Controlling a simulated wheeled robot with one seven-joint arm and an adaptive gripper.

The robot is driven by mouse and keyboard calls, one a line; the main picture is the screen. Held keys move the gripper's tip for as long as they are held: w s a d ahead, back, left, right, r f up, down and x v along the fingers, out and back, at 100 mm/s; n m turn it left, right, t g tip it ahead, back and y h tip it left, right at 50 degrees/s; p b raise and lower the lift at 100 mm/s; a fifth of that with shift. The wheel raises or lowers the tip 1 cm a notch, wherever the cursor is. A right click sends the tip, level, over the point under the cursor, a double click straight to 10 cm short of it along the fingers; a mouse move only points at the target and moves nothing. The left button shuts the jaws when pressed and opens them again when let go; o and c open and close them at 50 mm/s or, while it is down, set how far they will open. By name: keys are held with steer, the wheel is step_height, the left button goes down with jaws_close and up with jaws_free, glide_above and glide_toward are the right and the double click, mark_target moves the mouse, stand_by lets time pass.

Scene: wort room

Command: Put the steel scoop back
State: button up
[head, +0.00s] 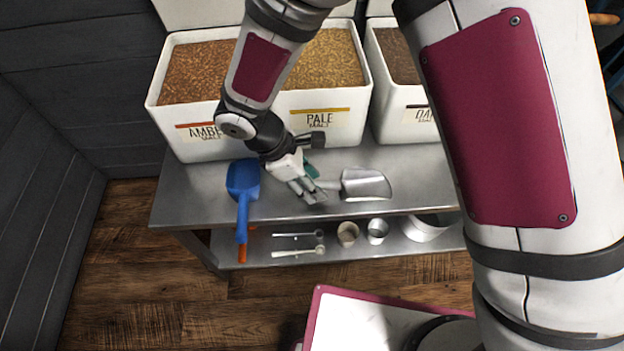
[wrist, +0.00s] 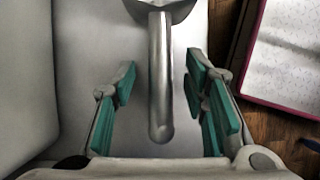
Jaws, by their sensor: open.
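The steel scoop (head: 368,184) lies on the steel table, its bowl to the right and its handle pointing left towards my gripper. In the wrist view the scoop's round handle (wrist: 160,85) lies between my open fingers, with clear gaps on both sides. My gripper (head: 313,186) is low over the table at the handle end; it also shows in the wrist view (wrist: 160,98) with green finger pads. It is open and holds nothing. Part of the handle is hidden by the fingers in the head view.
The steel table (head: 190,195) holds white bins of grain behind, labelled amber (head: 195,145) and pale (head: 345,128), and a dark-malt bin (head: 410,127). A blue scoop (head: 243,185) lies left, overhanging the front edge. The lower shelf (head: 260,262) holds spoons and cups.

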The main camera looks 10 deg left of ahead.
steer(key=v, duration=1.2)
steer(key=w+d+r+m, duration=0.2)
steer(key=d+r+m, duration=0.2)
steer(key=d+r, duration=0.5)
steer(key=s+d+r+m+g+y, duration=0.1)
steer(key=s+d+r+m, duration=0.15)
steer(key=d, duration=0.45)
steer(key=s+d+r+m+g, duration=0.1)
steer(key=s+d+r+m, duration=0.1)
steer(key=d+r+m, duration=0.35)
steer(key=s+d+m+t+y, duration=0.1)
steer(key=s+d+m+y, duration=0.1)
steer(key=s+d+m, duration=0.45)
steer(key=s+d+m+y, duration=0.2)
steer(key=s+d+m, duration=0.15)
steer(key=s, duration=0.65)
step_height(320, 180, up, 26)
steer(key=t+p, duration=0.3)
steer(key=p, duration=2.1)
steer(key=shift+d+n+t, duration=0.4)
steer(key=shift+d, duration=0.05)
